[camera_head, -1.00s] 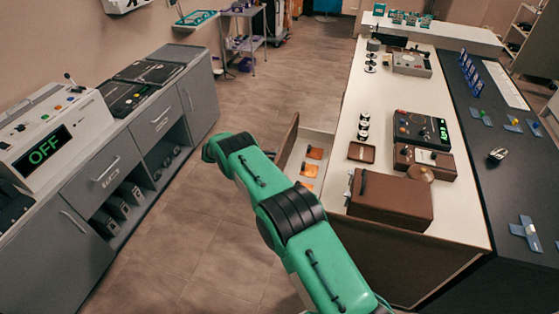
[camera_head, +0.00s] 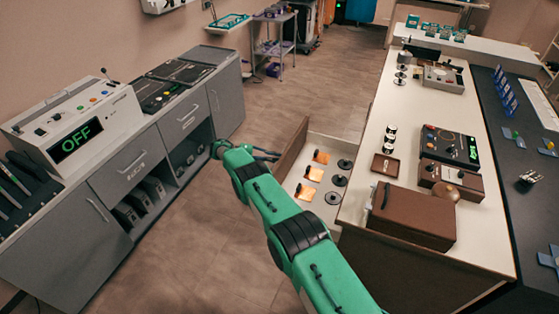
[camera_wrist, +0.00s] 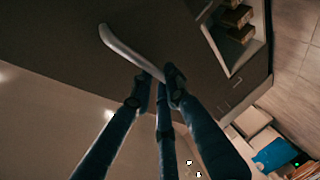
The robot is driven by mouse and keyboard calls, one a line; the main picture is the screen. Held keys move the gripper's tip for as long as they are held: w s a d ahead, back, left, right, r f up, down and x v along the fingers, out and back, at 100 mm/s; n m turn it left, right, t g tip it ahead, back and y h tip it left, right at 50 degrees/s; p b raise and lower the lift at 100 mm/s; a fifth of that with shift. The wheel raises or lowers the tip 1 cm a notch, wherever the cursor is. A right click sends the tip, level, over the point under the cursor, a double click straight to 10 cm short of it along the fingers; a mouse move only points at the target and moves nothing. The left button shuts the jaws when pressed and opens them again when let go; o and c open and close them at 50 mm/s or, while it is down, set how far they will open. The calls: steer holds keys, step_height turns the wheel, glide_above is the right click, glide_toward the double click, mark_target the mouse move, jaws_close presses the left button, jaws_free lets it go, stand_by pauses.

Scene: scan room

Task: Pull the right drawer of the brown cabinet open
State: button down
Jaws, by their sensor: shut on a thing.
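The drawer (camera_head: 292,158) of the brown cabinet (camera_head: 400,268) stands pulled out in the head view, with its brown front facing left. Its pale inside shows three orange pieces (camera_head: 313,174) and several black discs (camera_head: 339,180). My gripper (camera_head: 267,156) is at the outer side of the drawer front, partly hidden by my green arm. In the wrist view the drawer's dark front (camera_wrist: 55,45) carries a pale curved handle (camera_wrist: 122,47). My gripper (camera_wrist: 158,86) is shut on one end of this handle; the exact contact is dark.
A grey cabinet (camera_head: 140,185) with a white device reading OFF (camera_head: 75,130) stands at the left. A brown box (camera_head: 412,215) and several instruments stand on the white countertop (camera_head: 365,130).

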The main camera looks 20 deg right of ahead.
steer(key=shift+w+a+f, duration=0.15)
steer(key=shift+a+f, duration=0.05)
steer(key=shift+a, duration=0.1)
steer(key=c, duration=1.7)
jaws_free()
steer(key=shift+r, duration=0.1)
steer(key=shift+o, duration=0.2)
steer(key=shift+w, duration=0.1)
step_height(320, 180, up, 8)
steer(key=w+a, duration=0.1)
steer(key=a, duration=0.1)
steer(key=shift+a+f, duration=0.25)
steer(key=shift+a, duration=0.05)
